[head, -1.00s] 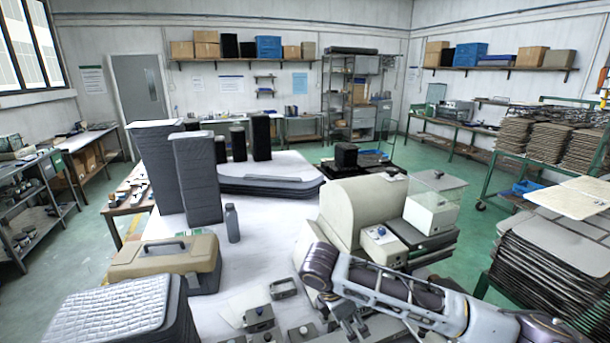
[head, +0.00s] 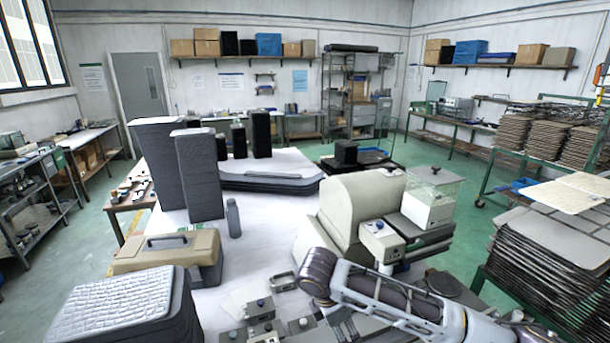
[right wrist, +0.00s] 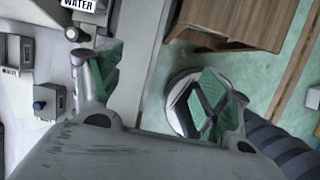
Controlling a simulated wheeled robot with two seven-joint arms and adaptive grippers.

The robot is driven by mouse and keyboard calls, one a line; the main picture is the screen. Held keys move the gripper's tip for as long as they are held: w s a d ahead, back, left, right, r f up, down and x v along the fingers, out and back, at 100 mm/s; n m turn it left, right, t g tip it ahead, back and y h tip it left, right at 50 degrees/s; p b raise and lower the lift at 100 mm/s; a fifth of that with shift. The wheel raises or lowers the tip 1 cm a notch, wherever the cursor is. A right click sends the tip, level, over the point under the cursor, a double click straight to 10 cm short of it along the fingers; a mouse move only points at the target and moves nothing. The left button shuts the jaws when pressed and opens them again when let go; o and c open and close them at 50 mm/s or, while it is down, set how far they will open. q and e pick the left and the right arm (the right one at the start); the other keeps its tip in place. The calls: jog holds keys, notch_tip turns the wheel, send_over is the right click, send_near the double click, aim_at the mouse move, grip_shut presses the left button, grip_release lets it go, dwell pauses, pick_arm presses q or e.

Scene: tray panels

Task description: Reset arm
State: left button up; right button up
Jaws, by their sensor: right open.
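My right arm (head: 385,300) crosses the lower right of the head view, its bent joint in front of the cream machine. In the right wrist view my right gripper (right wrist: 160,85) is open, with green-padded fingertips spread wide. I see nothing held between the fingers. A pale panel edge and part of a round disc lie in the background behind them. My right gripper cannot be made out clearly in the head view. My left gripper and left arm are not in view.
The cream machine (head: 360,212) with a clear box (head: 428,207) stands close behind the arm. Small grey boxes (head: 262,309) lie left of it. A tan case (head: 168,250), a quilted stack (head: 120,300) and a bottle (head: 233,218) stand further left. Stacked panels (head: 545,255) stand at right.

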jog(key=s+a+f+m+y, duration=0.4)
jog(key=s+a+m+y, duration=0.2)
jog(key=s+a, duration=0.15)
jog(key=s+d+f+m+t+h, duration=0.1)
jog(key=s+d+f+m, duration=0.1)
jog(key=s+d+m, duration=0.4)
jog(key=s+d+f+m+h, duration=0.1)
jog(key=d+f+m, duration=0.15)
jog(key=d, duration=0.55)
jog(key=s+d+f+m+t, duration=0.1)
jog(key=s+d+f+m, duration=0.1)
jog(key=s+d+m, duration=0.4)
notch_tip(320, 180, down, 32)
jog(key=n+g, duration=0.1)
jog(key=s+d+f, duration=0.2)
jog(key=s+f, duration=0.8)
jog(key=s, duration=0.1)
jog(key=s+d+f+g, duration=0.1)
jog(key=s+d+f, duration=0.1)
jog(key=s+f, duration=0.8)
jog(key=shift+s+d+g+h, duration=0.3)
jog(key=shift+s+d, duration=0.1)
jog(key=shift+s, duration=0.35)
